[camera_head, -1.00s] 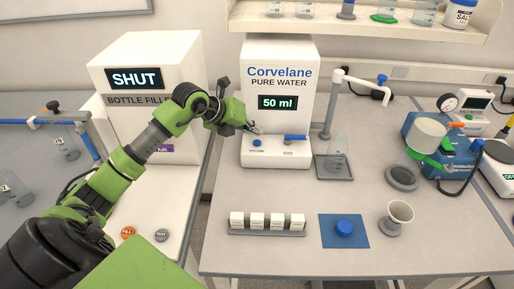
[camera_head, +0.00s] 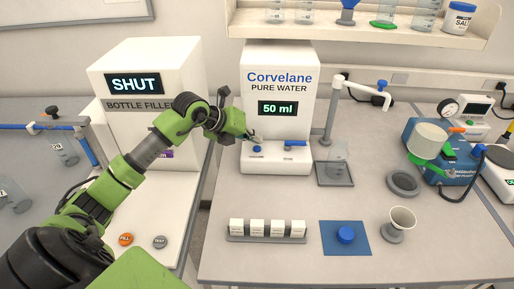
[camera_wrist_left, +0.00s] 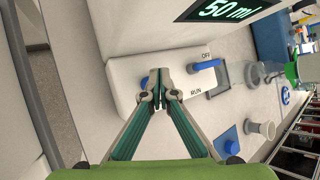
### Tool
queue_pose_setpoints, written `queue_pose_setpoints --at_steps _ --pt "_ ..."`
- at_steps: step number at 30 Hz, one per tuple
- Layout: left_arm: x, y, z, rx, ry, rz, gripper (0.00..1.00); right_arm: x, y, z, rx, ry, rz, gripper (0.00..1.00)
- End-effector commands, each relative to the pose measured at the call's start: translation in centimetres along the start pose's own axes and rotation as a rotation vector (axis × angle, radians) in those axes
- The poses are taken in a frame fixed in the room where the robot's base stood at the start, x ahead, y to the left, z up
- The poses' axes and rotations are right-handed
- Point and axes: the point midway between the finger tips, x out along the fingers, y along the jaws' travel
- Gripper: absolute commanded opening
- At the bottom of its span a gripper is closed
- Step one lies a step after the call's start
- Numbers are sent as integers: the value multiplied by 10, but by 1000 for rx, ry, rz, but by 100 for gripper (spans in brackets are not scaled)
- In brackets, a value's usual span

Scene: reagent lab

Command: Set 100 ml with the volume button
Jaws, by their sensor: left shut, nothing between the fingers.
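The white Corvelane pure water dispenser (camera_head: 278,105) stands at the back of the bench. Its display (camera_head: 278,108) reads 50 ml. A round blue button (camera_head: 257,149) is on the left of its base, and a blue lever (camera_head: 294,143) marked OFF and RUN is on the right. My left gripper (camera_head: 255,139) is shut and empty, just above the base by the blue button. In the left wrist view the fingertips (camera_wrist_left: 154,92) partly cover the blue button (camera_wrist_left: 143,80); I cannot tell if they touch it. My right gripper is not in view.
A white bottle filler (camera_head: 150,95) showing SHUT is close on the left. A rack of white blocks (camera_head: 267,238) lies in front; the bench between is clear.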

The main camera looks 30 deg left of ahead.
Motion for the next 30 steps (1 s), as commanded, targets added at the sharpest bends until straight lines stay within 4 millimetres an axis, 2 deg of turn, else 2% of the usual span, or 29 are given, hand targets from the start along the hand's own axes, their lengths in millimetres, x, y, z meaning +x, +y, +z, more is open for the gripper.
queue_pose_setpoints --at_steps 30 --pt "6 4 -4 0 0 -1 0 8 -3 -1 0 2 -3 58"
